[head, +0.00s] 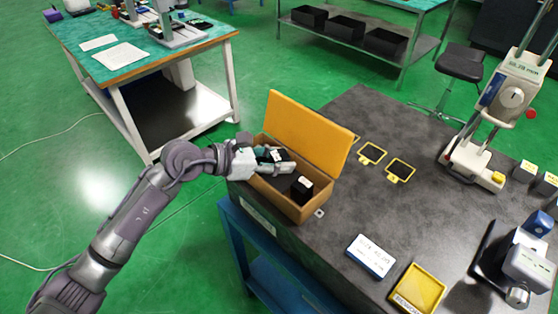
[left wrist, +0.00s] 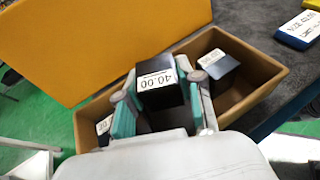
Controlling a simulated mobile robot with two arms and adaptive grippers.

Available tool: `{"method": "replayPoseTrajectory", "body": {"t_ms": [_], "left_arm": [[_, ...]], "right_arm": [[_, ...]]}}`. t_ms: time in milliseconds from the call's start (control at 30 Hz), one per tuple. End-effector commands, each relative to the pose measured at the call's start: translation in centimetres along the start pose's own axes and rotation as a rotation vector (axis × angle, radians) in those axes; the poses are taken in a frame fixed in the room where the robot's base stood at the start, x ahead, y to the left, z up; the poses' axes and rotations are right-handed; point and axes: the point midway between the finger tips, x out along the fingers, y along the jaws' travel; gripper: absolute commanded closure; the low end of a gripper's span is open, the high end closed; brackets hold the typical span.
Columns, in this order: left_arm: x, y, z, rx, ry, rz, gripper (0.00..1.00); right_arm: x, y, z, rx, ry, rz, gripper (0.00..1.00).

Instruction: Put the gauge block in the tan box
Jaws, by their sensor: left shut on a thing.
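Another black block (head: 302,189) stands inside at the near end. A further one (left wrist: 103,126) shows at the box's left end in the left wrist view. My right gripper is not in view.
The dark table (head: 330,245) has bare room right of the box. A blue-and-white labelled case (head: 371,257) and a yellow tray (head: 418,289) lie near the front. Yellow-framed pads (head: 400,170) lie behind. A measuring stand (head: 490,120) is at the right.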

Motion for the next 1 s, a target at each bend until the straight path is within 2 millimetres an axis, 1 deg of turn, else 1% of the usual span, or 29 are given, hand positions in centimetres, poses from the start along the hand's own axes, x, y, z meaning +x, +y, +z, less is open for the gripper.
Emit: {"method": "replayPoseTrajectory", "body": {"t_ms": [100, 167, 400, 800, 933, 967, 1000], "left_arm": [[0.5, 0.0, -1.1, -0.002, -0.004, 0.0, 1.0], [0.6, 0.1, -1.3, 0.0, -0.005, 0.001, 1.0], [0.6, 0.1, -1.4, 0.003, -0.005, 0.001, 1.0], [1.1, 0.1, -2.6, 0.002, -0.003, 0.001, 1.0], [1.1, 0.0, -2.7, 0.001, -0.001, 0.0, 1.0], [1.1, 0.0, -2.9, 0.0, 0.003, -0.001, 0.58], [1.1, 0.0, -2.9, 0.0, 0.004, -0.002, 0.51]], "right_arm": [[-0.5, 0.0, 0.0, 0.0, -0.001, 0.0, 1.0], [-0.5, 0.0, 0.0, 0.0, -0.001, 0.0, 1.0], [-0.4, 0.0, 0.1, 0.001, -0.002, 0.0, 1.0], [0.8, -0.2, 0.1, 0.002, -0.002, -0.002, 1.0], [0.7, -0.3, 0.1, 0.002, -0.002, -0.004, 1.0], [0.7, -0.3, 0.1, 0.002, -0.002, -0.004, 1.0], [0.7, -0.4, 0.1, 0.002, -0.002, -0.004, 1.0]]}}
